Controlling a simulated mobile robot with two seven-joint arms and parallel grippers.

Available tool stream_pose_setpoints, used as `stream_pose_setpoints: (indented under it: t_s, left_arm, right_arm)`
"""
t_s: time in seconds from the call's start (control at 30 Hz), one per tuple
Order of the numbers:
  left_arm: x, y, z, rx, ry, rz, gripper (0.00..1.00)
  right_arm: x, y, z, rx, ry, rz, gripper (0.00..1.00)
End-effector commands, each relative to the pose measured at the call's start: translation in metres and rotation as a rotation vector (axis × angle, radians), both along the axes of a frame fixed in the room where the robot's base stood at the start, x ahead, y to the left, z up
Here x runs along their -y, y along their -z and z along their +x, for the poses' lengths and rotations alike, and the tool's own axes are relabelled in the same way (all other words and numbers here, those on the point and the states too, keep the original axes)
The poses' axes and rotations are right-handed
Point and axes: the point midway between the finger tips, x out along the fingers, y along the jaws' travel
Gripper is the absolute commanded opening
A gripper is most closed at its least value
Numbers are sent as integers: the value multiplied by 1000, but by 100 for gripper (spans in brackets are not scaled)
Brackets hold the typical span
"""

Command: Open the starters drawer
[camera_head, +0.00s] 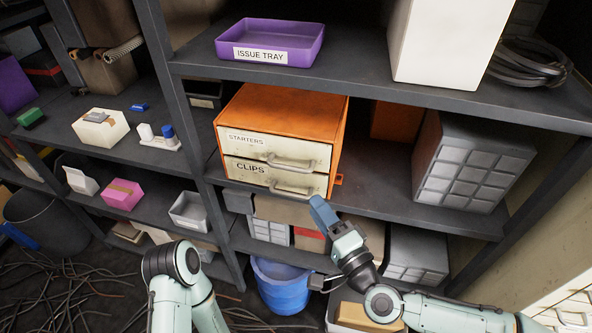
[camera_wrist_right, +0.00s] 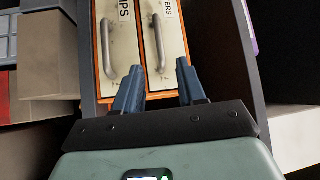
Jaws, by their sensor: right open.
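The orange cabinet (camera_head: 283,105) stands on the middle shelf with two cream drawers, both closed. The upper one is the starters drawer (camera_head: 255,143), with a grey bar handle (camera_head: 290,160). The lower one is the clips drawer (camera_head: 245,172). In the right wrist view the picture is turned, with the starters drawer (camera_wrist_right: 174,35) on the right and the clips drawer (camera_wrist_right: 119,30) on the left. My right gripper (camera_head: 320,208) is open and empty, in front of and below the cabinet. Its fingers (camera_wrist_right: 158,85) point at the starters handle (camera_wrist_right: 159,42), apart from it. My left gripper is out of view.
A purple issue tray (camera_head: 270,42) and a white box (camera_head: 446,40) sit on the shelf above. A grey multi-drawer box (camera_head: 460,165) stands right of the cabinet. A blue bucket (camera_head: 282,287) is below.

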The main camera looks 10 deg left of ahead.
Motion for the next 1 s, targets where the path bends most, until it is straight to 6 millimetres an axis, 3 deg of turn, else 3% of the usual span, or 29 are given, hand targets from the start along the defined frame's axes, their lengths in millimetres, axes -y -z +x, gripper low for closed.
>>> stream_pose_setpoints:
  t_s: [0.53,1.0]
  left_arm:
    - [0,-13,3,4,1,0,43]
    - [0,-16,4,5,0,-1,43]
  right_arm:
    - [-72,-15,74,-1,-1,0,40]
    - [-82,-15,86,-2,-2,-2,40]
